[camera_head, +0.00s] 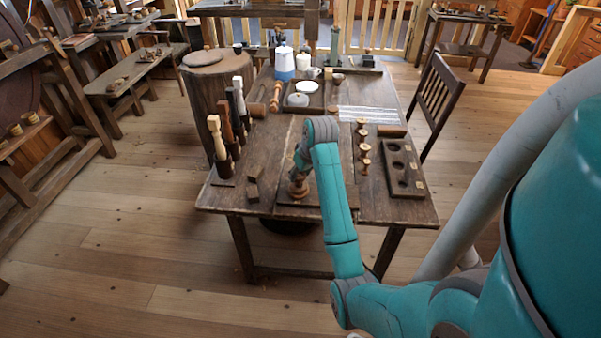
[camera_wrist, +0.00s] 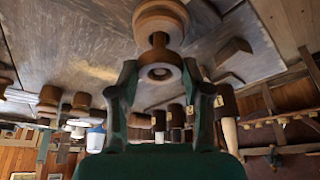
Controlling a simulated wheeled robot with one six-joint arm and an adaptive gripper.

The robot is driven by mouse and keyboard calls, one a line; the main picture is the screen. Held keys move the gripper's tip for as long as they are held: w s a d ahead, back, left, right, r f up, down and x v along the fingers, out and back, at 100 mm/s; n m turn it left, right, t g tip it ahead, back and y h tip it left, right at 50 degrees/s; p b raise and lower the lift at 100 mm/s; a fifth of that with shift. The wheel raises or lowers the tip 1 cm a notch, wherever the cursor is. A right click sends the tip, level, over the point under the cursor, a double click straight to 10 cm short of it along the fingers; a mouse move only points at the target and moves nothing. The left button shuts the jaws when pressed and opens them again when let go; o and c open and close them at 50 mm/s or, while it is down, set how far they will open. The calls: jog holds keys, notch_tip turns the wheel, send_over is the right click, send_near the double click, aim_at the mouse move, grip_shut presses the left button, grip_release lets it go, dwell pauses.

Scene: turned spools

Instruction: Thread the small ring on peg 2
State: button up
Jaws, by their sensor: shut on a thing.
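My gripper (camera_head: 299,175) is low over the near middle of the table. In the wrist view its two fingers (camera_wrist: 160,73) stand on either side of the near disc of a turned wooden spool (camera_wrist: 160,58). This spool has a narrow neck and a wider disc beyond it. In the head view the spool (camera_head: 299,189) is upright under my gripper, at a dark board; whether it touches the board is unclear.
Several small turned spools (camera_head: 364,150) stand right of my arm beside a dark tray with round hollows (camera_head: 401,168). Tall handles (camera_head: 218,140) stand in a row at the left edge. Small dark blocks (camera_head: 253,192) lie near them.

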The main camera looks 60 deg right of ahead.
jog(key=shift+f, duration=0.65)
dwell(0.4)
jog(key=o, duration=1.3)
